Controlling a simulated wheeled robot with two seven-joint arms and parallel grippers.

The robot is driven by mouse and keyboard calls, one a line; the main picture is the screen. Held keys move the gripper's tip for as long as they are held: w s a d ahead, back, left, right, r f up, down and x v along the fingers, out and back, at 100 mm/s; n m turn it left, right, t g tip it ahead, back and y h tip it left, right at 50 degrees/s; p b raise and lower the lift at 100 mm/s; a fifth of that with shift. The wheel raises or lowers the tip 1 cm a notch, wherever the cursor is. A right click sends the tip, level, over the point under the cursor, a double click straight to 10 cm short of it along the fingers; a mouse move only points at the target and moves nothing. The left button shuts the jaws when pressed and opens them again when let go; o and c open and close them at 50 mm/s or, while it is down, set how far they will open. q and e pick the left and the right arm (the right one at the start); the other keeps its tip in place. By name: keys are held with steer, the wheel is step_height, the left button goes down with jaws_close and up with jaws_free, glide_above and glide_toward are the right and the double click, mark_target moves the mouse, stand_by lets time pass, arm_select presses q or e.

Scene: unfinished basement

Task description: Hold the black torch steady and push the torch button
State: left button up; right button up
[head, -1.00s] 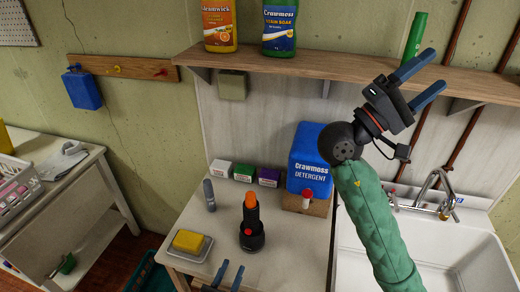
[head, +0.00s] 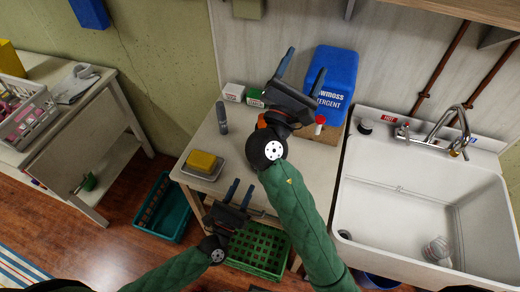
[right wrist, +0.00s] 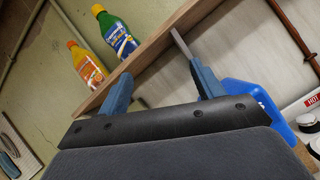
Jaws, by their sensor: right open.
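The black torch is almost wholly hidden behind my right arm in the head view; only a bit of its orange head (head: 262,122) shows, and its button is out of sight. My right gripper (head: 306,60) is open and empty above the back of the small table, in front of the blue detergent jug. In the right wrist view its two blue fingers (right wrist: 160,70) are apart with nothing between them. My left gripper (head: 243,183) is low at the table's front edge, fingers apart and empty, pointing toward the back.
On the table (head: 206,140) are a yellow sponge on a tray (head: 202,164), a grey cylinder (head: 222,117), small boxes (head: 233,92) and the detergent jug (head: 338,75). A sink (head: 430,190) adjoins at right. Green (head: 258,250) and teal (head: 165,205) crates stand below.

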steer(key=s+a+f+n+g+y, duration=0.1)
steer(key=a+f+n+y, duration=0.2)
steer(key=f, duration=0.6)
steer(key=a+f+n+g+y, duration=0.1)
steer(key=a+f+n+y, duration=0.25)
steer(key=f, duration=0.45)
steer(key=s+a+f+n+g+y, duration=0.1)
steer(key=a+f+n+y, duration=0.2)
steer(key=f, duration=0.6)
steer(key=shift+n+h, duration=0.35)
steer(key=shift+h, duration=0.2)
steer(key=shift+w+d+f, duration=0.1)
steer(key=shift+w+d, duration=0.1)
steer(key=shift+w, duration=0.95)
steer(key=shift+w+d, duration=0.25)
steer(key=shift+w, duration=0.9)
steer(key=shift+w+d+f, duration=0.1)
steer(key=shift+w+d, duration=0.1)
steer(key=shift+w, duration=0.95)
steer(key=shift+r, duration=0.1)
arm_select(q)
steer(key=shift+c, duration=0.5)
arm_select(e)
steer(key=c, duration=1.2)
arm_select(q)
jaws_close()
arm_select(e)
steer(key=shift+c, duration=0.2)
